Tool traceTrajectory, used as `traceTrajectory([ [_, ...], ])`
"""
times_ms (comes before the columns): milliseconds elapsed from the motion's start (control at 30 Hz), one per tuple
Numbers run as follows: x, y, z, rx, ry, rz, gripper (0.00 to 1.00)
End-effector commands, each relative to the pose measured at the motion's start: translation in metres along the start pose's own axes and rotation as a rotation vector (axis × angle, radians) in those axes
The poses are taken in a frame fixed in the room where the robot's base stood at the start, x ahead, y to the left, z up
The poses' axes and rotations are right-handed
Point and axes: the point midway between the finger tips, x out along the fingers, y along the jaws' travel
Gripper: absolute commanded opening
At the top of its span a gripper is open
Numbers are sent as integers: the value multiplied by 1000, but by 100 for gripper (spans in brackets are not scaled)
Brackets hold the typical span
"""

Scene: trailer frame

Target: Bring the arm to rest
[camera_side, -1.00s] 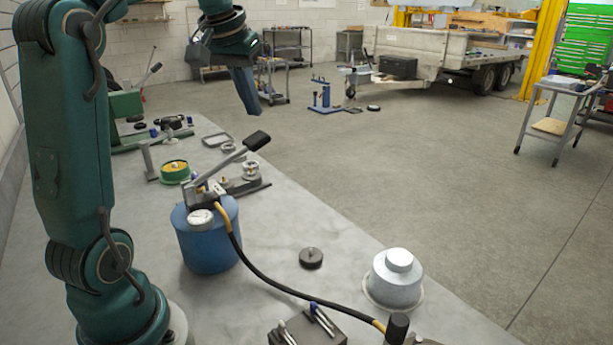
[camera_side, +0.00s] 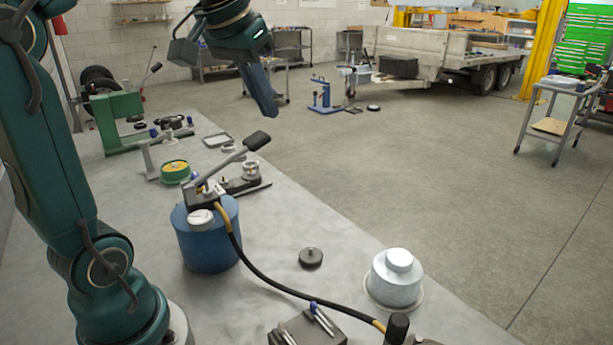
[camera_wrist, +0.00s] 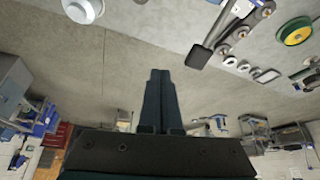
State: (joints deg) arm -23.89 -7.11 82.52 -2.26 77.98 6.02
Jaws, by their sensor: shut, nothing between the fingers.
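My gripper (camera_side: 274,112) hangs in the upper middle of the side view, above the far part of the grey workbench (camera_side: 335,255) and its right edge. It points down and slightly to the right. In the wrist view its two fingers (camera_wrist: 160,76) lie together with nothing between them. No object touches the gripper. The green arm links on the left of the side view are mine.
A blue pump (camera_side: 207,240) with a black-gripped lever and hose stands on the bench. A silver weight (camera_side: 395,280), a black disc (camera_side: 311,258) and a green-rimmed dish (camera_side: 175,172) are there too. Open floor lies to the right, before a trailer (camera_side: 430,52).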

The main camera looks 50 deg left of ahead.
Motion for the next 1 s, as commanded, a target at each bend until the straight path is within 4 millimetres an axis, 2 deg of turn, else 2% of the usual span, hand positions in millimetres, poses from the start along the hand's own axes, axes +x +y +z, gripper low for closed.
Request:
traceTrajectory([
  [33,-4,16,16,46,10,22,0],
  [200,-3,49,68,159,28,81,0],
  [400,14,67,130,261,38,136,0],
  [533,31,70,162,293,34,155,0],
  [700,49,68,182,287,14,153,0],
  [1000,52,68,180,274,28,153,0],
])
